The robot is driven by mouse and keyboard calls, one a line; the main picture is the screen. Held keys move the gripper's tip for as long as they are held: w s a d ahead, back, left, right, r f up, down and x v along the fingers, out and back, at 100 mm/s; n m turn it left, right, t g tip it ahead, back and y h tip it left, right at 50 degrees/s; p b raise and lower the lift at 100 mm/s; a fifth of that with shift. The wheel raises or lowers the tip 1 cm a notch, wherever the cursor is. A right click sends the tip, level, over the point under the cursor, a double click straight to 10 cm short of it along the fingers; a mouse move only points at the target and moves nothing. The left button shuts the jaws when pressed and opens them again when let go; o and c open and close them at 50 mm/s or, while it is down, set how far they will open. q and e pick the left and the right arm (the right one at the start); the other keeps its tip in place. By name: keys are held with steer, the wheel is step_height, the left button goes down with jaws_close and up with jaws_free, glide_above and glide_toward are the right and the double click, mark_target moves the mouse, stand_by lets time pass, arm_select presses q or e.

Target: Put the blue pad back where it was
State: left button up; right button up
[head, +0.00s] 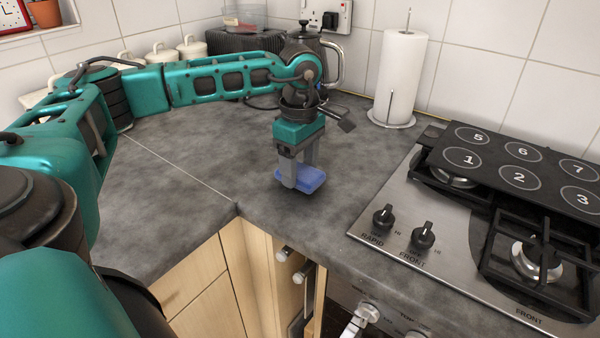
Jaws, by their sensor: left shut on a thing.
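The blue pad (309,180) is a small flat block in the middle of the head view, at the corner stretch of the grey worktop (190,215). My left gripper (300,182) points down and is shut on the pad, with its fingers at the pad's sides. The pad is at or just above the worktop; I cannot tell whether it touches. My right gripper is not in view.
A gas hob (400,205) with a numbered black board (496,170) lies to the right. A paper towel roll (398,80) and a kettle (333,60) stand behind. White canisters (192,48) line the back left. Worktop left of the pad is clear.

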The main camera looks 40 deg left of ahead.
mark_target(300, 170)
arm_select(q)
steer(key=shift+f, duration=0.9)
steer(key=shift+f, duration=0.2)
steer(key=o, duration=1)
steer(key=shift+r, duration=0.55)
step_height(300, 170, up, 11)
steer(key=shift+r+p, duration=0.2)
steer(key=shift+p, duration=0.15)
